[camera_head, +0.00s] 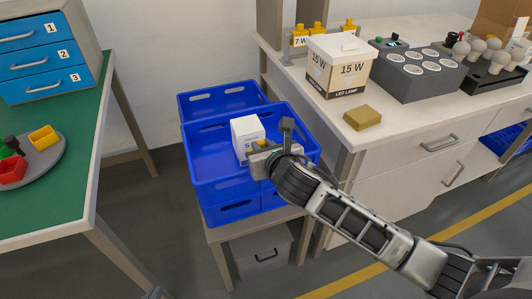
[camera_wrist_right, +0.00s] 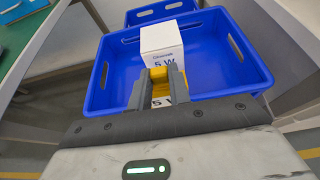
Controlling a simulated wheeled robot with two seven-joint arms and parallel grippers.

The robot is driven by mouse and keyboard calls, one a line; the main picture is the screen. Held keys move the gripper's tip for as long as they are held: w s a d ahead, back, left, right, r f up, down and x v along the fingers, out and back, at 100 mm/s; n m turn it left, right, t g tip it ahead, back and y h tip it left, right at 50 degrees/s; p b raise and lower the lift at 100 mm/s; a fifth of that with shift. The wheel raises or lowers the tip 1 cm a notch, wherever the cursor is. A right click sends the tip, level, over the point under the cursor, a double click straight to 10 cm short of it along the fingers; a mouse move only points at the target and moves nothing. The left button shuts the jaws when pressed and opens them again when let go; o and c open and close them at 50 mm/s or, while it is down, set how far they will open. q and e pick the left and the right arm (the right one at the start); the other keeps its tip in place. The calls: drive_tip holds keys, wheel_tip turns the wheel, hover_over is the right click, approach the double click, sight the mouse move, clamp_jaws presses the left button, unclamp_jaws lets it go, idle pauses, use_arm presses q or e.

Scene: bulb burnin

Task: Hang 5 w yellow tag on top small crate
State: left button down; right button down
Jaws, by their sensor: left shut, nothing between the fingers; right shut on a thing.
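My right gripper (camera_head: 262,147) is shut on a yellow tag (camera_wrist_right: 162,90) with a white plate reading 5 W, at the near wall of the front blue crate (camera_head: 215,180). The wrist view shows the tag between the fingers (camera_wrist_right: 165,84), overlapping the near rim of the crate (camera_wrist_right: 92,102). I cannot tell whether the tag touches the rim. A white box (camera_head: 246,128) marked 5 W stands inside this crate, just beyond the gripper; it also shows in the wrist view (camera_wrist_right: 170,38). The front crate appears stacked on another.
Another blue crate (camera_head: 205,97) is behind. More yellow tags (camera_head: 299,37), one reading 7 W, hang near 15 W boxes (camera_head: 340,65) on the right counter (camera_head: 405,115). A tan block (camera_head: 362,117) lies near its edge. A green-topped table (camera_head: 60,185) is left.

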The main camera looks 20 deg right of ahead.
drive_tip(key=shift+f+b, duration=1.15)
drive_tip(key=shift+f, duration=1.25)
drive_tip(key=c, duration=1.2)
unclamp_jaws()
drive_tip(key=shift+c, duration=0.2)
drive_tip(key=p+v, duration=0.2)
drive_tip(key=v, duration=1.4)
drive_tip(key=shift+s+f, duration=0.1)
